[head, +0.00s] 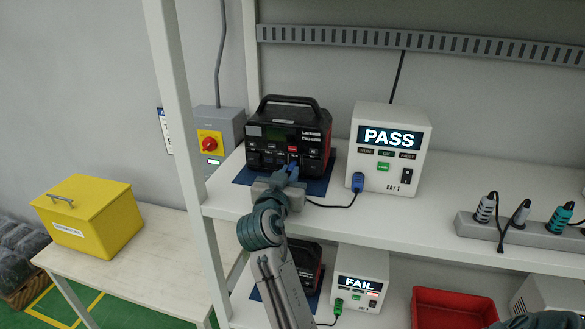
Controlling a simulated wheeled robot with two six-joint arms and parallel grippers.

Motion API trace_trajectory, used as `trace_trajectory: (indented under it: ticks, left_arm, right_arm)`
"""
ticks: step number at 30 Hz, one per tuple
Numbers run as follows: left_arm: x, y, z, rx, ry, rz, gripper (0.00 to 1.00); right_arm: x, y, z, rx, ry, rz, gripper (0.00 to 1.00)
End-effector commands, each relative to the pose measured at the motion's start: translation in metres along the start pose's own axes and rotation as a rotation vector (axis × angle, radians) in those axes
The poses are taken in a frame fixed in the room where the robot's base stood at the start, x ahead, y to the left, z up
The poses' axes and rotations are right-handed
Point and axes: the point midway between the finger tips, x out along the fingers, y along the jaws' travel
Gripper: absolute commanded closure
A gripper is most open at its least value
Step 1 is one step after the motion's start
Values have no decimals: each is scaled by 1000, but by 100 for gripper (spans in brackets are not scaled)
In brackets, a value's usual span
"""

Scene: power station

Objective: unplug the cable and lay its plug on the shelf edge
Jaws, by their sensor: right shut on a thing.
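The black power station (290,125) with a carry handle stands on a blue mat (325,185) on the upper shelf. My right gripper (290,174) is at its front panel, shut on a blue plug (293,169). The plug is at the lower front sockets, partly hidden by the gripper; I cannot tell how deep it sits. A black cable (335,206) runs from behind the gripper to a blue connector (358,182) on the white PASS box (391,150). The shelf edge (400,240) runs in front, below the gripper. My left gripper is not in view.
A grey strip (525,238) with several plugs lies at the right of the shelf. Below are a FAIL box (359,279), another power station and a red bin (452,308). A post (182,120) and yellow box (88,217) are at left. The shelf front between PASS box and strip is clear.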

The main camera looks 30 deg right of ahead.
Motion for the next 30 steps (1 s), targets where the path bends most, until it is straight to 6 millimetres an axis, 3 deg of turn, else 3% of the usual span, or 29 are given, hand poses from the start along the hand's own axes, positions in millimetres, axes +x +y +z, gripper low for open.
trace_trajectory:
  ticks: [10,30]
  left_arm:
    - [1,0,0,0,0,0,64]
    - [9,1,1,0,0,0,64]
  right_arm:
    - [-3,0,2,1,-3,-1,100]
    - [-30,0,2,0,-3,-1,100]
